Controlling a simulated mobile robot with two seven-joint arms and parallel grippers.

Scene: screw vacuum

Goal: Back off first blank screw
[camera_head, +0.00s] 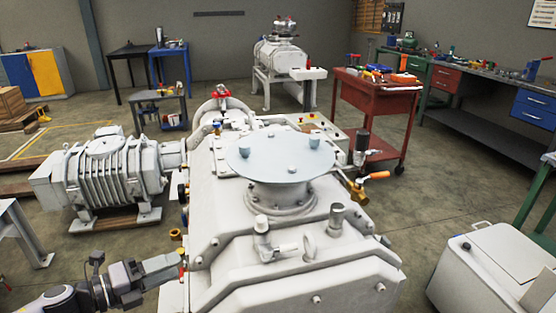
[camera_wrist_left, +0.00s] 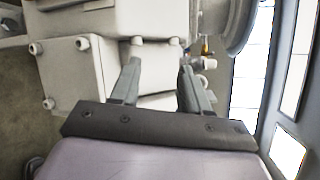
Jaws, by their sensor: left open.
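A pale round blank plate (camera_head: 278,162) lies on the flanged port on top of the white vacuum pump (camera_head: 220,255). My left gripper (camera_head: 180,266) is at the lower left, beside the pump's left side and well apart from the plate. In the left wrist view its two fingers (camera_wrist_left: 159,68) are spread, with white pump casing (camera_wrist_left: 70,78) beyond them and nothing held. My right gripper is not in view.
A ribbed white pump unit (camera_head: 110,172) stands left of the main pump. A red tool cart (camera_head: 372,105) is behind right, and a white cabinet (camera_head: 490,268) is at the lower right. An orange-handled valve (camera_head: 375,176) sticks out on the pump's right. Space above the plate is clear.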

